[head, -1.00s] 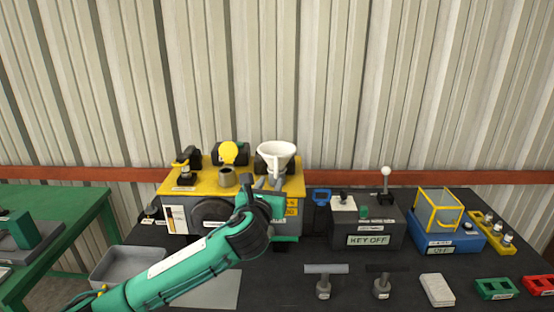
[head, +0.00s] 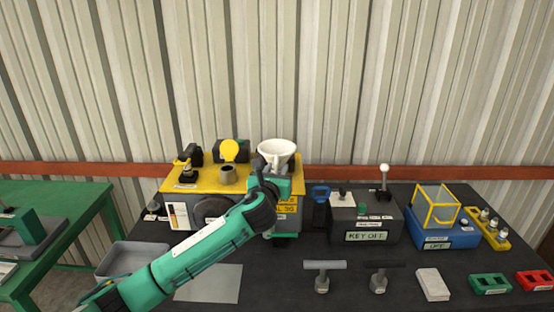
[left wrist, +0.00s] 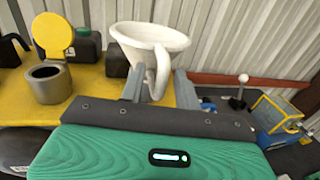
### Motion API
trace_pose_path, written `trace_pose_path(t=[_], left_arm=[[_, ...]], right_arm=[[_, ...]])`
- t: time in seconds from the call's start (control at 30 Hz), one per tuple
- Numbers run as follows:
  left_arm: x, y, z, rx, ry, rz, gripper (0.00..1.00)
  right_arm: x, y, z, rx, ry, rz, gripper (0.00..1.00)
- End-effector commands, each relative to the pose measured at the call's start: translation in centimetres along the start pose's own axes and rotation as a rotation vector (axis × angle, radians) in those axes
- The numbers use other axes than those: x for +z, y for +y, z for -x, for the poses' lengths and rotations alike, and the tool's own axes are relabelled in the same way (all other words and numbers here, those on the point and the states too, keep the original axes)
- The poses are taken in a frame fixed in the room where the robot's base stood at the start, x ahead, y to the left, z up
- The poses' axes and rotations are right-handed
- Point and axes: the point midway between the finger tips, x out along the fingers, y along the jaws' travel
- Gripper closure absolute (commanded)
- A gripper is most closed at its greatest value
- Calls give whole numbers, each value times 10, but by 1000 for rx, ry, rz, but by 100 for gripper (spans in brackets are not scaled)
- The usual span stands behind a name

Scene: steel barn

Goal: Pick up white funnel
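The white funnel (head: 277,148) sits wide end up at the right of the yellow-topped machine (head: 205,181). In the left wrist view the funnel (left wrist: 150,36) shows its bowl and a curved handle that hangs toward me. My left gripper (head: 272,164) is at the funnel's near side. In the left wrist view its two grey fingers (left wrist: 159,88) stand apart, one on each side of the handle, with gaps showing. The funnel's lower end is hidden behind the gripper. My right gripper is not in view.
A grey cup (head: 227,175) and a raised yellow cap (head: 229,151) are left of the funnel. A key-switch box (head: 366,236) and a blue box with yellow frame (head: 447,238) stand to the right. A grey tray (head: 130,262) is at front left. The corrugated wall is behind.

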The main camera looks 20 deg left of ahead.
Motion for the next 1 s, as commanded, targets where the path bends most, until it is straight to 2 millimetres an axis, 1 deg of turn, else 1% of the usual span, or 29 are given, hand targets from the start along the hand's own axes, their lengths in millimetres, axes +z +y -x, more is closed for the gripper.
trace_pose_path(t=[0.03, 0.2, 0.53, 0.67, 0.77, 0.87, 0.97, 1.0], left_arm=[[0, 0, 0, 0, 0, 0, 67], [0, 0, 0, 0, 0, 0, 100], [0, 0, 0, 0, 0, 0, 100], [5, 0, 0, -1, -2, 1, 100], [14, 0, 0, -1, -4, 1, 100], [27, 0, 0, 0, -5, 0, 100], [46, 0, 0, 0, -6, 0, 100], [55, 0, 0, -1, -8, 0, 100]], right_arm=[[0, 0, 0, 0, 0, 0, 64], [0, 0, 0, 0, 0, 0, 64], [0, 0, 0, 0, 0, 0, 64], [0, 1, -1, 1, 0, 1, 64], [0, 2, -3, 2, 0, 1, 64], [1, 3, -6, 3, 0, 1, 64], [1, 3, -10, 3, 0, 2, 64], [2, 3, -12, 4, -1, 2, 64]])
